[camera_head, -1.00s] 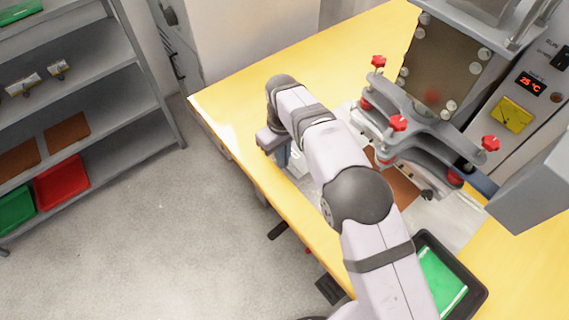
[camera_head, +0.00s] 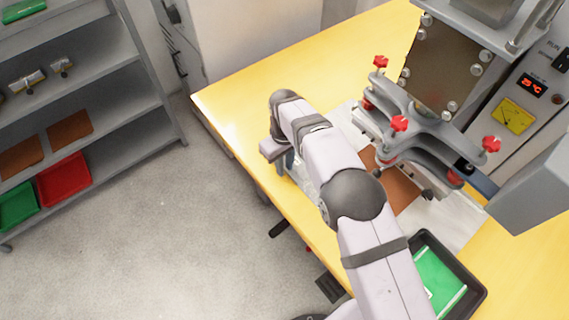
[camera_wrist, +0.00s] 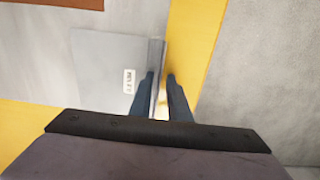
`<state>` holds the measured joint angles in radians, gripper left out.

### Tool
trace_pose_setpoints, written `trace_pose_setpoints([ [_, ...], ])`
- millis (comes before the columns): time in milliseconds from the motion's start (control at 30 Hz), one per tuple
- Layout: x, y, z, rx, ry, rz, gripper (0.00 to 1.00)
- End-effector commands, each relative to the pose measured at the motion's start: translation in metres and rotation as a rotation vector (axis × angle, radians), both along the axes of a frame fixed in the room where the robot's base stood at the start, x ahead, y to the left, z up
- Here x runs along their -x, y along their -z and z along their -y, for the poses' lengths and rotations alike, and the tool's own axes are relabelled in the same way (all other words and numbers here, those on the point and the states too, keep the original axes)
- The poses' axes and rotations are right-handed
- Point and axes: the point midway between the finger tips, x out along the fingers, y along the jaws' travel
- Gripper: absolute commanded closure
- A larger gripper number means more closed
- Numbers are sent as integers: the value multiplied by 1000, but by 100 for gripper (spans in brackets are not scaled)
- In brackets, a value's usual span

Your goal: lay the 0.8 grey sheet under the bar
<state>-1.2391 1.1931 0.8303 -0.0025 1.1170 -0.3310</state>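The grey sheet (camera_wrist: 105,65) lies flat in the wrist view, with a small white printed label (camera_wrist: 129,81) and a raised strip along its right edge. My gripper (camera_wrist: 162,75) is at that edge, one finger on each side of the strip. A gap with bright yellow shows between the fingers, so it looks open. In the head view my arm hides most of the sheet, and my gripper (camera_head: 284,160) is small at the table's front edge. The bar (camera_head: 425,130) is a grey clamp with red knobs, right of my gripper. A brown sheet (camera_head: 398,190) lies partly beneath it.
A black tray (camera_head: 477,296) with a green sheet (camera_head: 437,278) stands at the front right. The welding machine (camera_head: 510,105) fills the back right. The yellow table (camera_head: 290,65) is clear at the back left. A shelf (camera_head: 100,75) with trays and brown sheets stands left, across the floor.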

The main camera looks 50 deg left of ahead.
Motion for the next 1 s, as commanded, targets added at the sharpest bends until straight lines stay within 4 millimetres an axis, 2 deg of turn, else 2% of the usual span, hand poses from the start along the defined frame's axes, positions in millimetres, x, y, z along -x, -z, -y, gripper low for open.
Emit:
trace_pose_setpoints([
  [467,0,-8,-1,-3,0,1,78],
  [667,0,-32,-1,-4,0,1,78],
  [1000,0,-92,-1,-3,0,1,78],
])
